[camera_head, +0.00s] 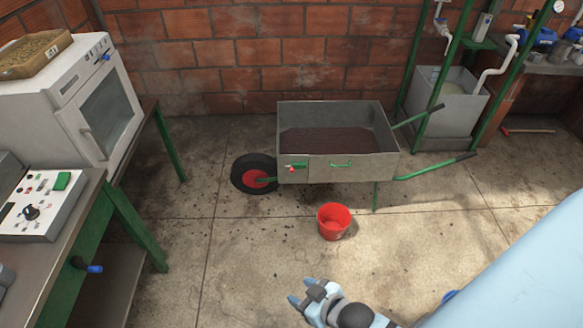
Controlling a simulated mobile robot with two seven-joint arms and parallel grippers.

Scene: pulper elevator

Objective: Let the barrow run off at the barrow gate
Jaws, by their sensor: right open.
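The grey metal barrow (368,140) stands on the floor against the brick wall, with dark brown matter in its tray (325,141). The barrow gate (350,173), a panel on its near side, looks closed. It has a green handle (341,164), and a small green latch with a red part (294,166) sits left of it. A red bucket (333,222) stands on the floor just in front of the barrow, below the gate side. My right gripper (301,291) is open and empty, low in front of the bucket and apart from it. My left gripper is out of view.
At the left stands a green-legged bench (72,233) with a white oven-like machine (75,95) and a control box (38,208). A grey tank (445,108) and green posts stand behind the barrow's handles. The floor left of the bucket is free.

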